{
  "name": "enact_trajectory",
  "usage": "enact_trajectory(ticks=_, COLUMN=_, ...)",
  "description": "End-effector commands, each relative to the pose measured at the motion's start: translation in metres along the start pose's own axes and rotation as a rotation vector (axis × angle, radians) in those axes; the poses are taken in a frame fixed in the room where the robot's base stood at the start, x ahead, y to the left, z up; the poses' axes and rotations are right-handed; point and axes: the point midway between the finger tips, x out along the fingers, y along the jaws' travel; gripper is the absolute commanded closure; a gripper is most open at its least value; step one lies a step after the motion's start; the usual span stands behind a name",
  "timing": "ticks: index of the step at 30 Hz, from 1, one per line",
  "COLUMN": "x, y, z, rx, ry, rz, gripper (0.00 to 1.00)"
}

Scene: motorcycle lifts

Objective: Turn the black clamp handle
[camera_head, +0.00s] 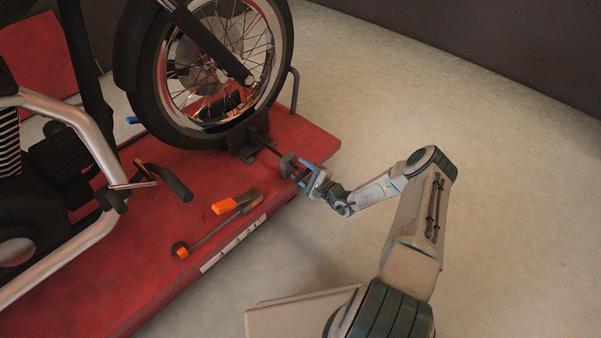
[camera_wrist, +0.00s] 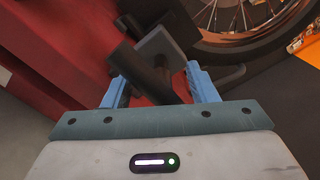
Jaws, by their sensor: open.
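The black clamp handle (camera_wrist: 140,72) shows in the wrist view as a dark bar running diagonally between my gripper's two blue fingers. Behind it is a dark grey square block (camera_wrist: 165,45) of the clamp. In the head view the clamp (camera_head: 288,163) sits at the edge of the red lift, beside the front wheel, with a thin rod toward the wheel holder. My gripper (camera_head: 302,171) is at the clamp. In the wrist view my gripper (camera_wrist: 160,78) is open, with one finger on each side of the bar. Whether a finger touches it I cannot tell.
The motorcycle's front wheel (camera_head: 215,65) stands in a black holder on the red lift platform (camera_head: 150,245). An orange-handled tool (camera_head: 225,206) and a strap-like rod with orange ends (camera_head: 212,232) lie on the platform. The grey floor (camera_head: 500,220) to the right is clear.

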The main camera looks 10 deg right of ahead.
Motion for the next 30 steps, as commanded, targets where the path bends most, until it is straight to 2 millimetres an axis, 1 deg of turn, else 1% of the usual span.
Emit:
enact_trajectory(ticks=3, x=0.0068, y=0.0003, z=-0.0001, rx=-0.001, ry=-0.001, rz=0.000, gripper=0.47)
enact_trajectory(ticks=11, x=0.0082, y=-0.0006, z=0.0003, rx=-0.001, ry=0.000, rz=0.000, gripper=0.47)
enact_trajectory(ticks=12, x=0.0082, y=-0.0006, z=0.0003, rx=-0.001, ry=0.000, rz=0.000, gripper=0.50)
enact_trajectory(ticks=14, x=0.0081, y=-0.0006, z=0.0003, rx=-0.001, ry=0.000, rz=0.000, gripper=0.67)
enact_trajectory(ticks=15, x=0.0081, y=-0.0005, z=0.0003, rx=-0.001, ry=0.000, rz=0.000, gripper=0.78)
enact_trajectory(ticks=17, x=0.0080, y=-0.0005, z=0.0003, rx=-0.001, ry=0.000, rz=0.000, gripper=0.95)
enact_trajectory(ticks=18, x=0.0080, y=-0.0005, z=0.0002, rx=0.000, ry=0.000, rz=0.000, gripper=1.00)
enact_trajectory(ticks=30, x=0.0075, y=-0.0006, z=0.0003, rx=0.023, ry=0.000, rz=0.000, gripper=1.00)
